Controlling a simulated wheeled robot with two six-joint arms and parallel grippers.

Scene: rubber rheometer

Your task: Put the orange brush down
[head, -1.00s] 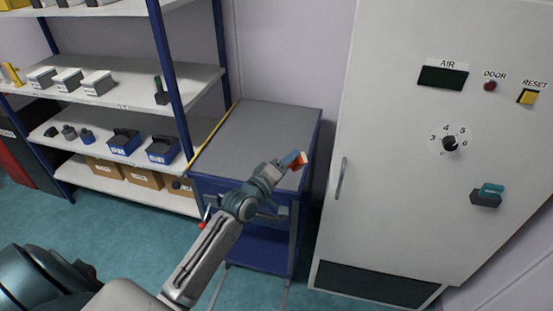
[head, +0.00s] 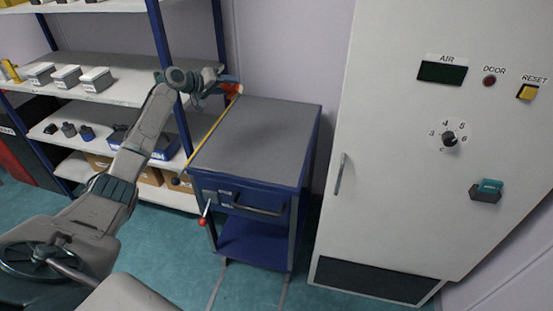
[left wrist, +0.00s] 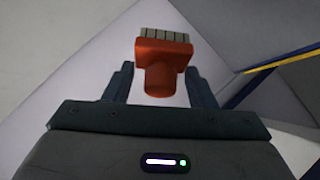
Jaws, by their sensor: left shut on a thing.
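My left gripper (head: 222,86) is shut on the orange brush (head: 232,90) and holds it near the back left corner of the blue cart, by the shelf's post. In the left wrist view the orange brush (left wrist: 160,65) sits between the two fingers, its pale bristles pointing away from the gripper. Whether the brush touches anything cannot be told. My right gripper is not in view.
The grey top of the blue cart (head: 265,140) is bare. A yellow strip (head: 212,133) runs along its left edge. The shelf rack (head: 115,75) with boxes stands left; a white cabinet (head: 400,200) stands right.

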